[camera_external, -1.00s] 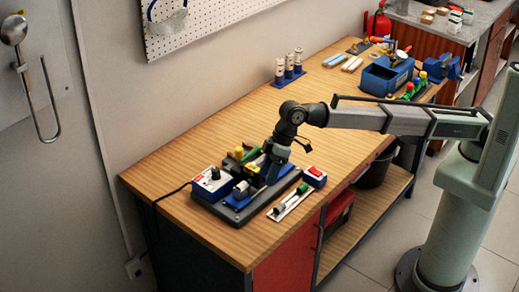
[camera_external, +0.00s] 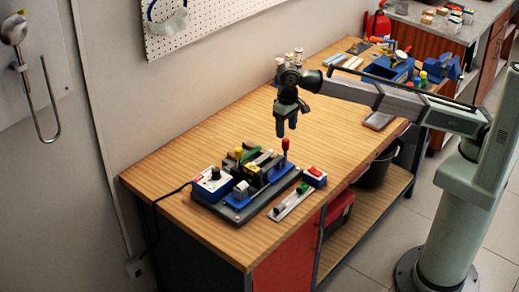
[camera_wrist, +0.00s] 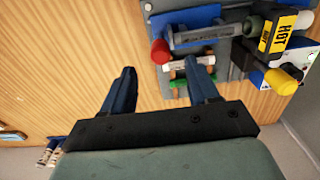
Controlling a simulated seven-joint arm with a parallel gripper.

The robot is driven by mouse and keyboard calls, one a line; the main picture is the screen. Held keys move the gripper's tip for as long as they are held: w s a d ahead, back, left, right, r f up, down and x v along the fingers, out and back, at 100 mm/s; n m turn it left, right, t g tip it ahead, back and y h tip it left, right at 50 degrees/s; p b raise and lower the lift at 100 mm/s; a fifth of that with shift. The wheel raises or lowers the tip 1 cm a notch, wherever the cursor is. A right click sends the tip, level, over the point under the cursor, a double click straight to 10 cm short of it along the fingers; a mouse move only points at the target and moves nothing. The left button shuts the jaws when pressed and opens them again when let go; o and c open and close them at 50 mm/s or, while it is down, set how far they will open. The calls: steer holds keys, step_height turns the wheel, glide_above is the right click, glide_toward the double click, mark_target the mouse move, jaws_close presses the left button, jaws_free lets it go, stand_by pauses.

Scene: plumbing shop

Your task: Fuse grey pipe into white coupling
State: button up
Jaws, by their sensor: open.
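My gripper (camera_external: 286,128) is open and empty, above the right end of the dark fixture (camera_external: 222,205) on the bench. In the wrist view its two fingers (camera_wrist: 160,67) point towards the fixture with a gap between them. A grey pipe-like cylinder (camera_wrist: 203,37) lies over a blue block, beside a red-knobbed lever (camera_wrist: 160,50). The red lever (camera_external: 285,145) stands upright below my gripper in the external view. A short whitish cylinder (camera_wrist: 181,66) is partly behind the right finger; I cannot tell whether it is the white coupling. A black heater block carries a yellow HOT label (camera_wrist: 276,33).
A blue control box (camera_external: 211,186) with a white top sits at the fixture's left. The middle of the wooden bench (camera_external: 205,145) is clear.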

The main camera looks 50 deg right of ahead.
mark_target(286, 139)
steer(key=shift+f, duration=3.7)
steer(key=c, duration=0.9)
